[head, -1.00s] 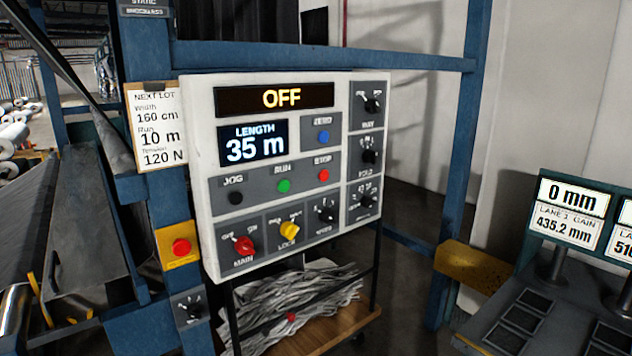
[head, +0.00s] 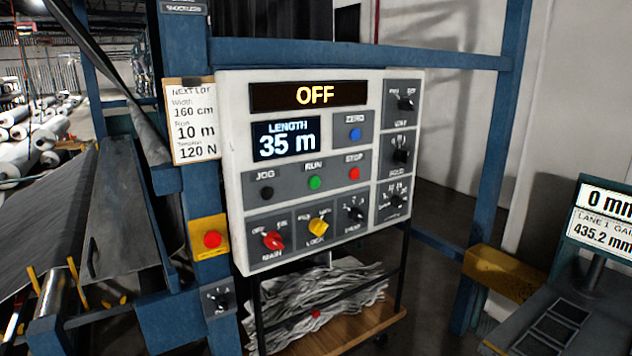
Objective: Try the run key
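The green RUN key (head: 314,182) is on the white control panel (head: 233,200), between the black JOG key (head: 267,193) and the red STOP key (head: 354,173). The status display (head: 315,95) reads OFF. The length display (head: 286,141) reads 35 m. The red MAIN knob (head: 273,240) and the yellow LOCK knob (head: 318,226) are in the lower row. The blue ZERO key (head: 355,134) is beside the length display. Neither of my grippers is in view.
A NEXT LOT card (head: 192,120) lists 160 cm, 10 m and 120 N. A red button on a yellow plate (head: 211,239) is left of the panel. Blue frame posts surround it. A readout console (head: 600,222) stands at right.

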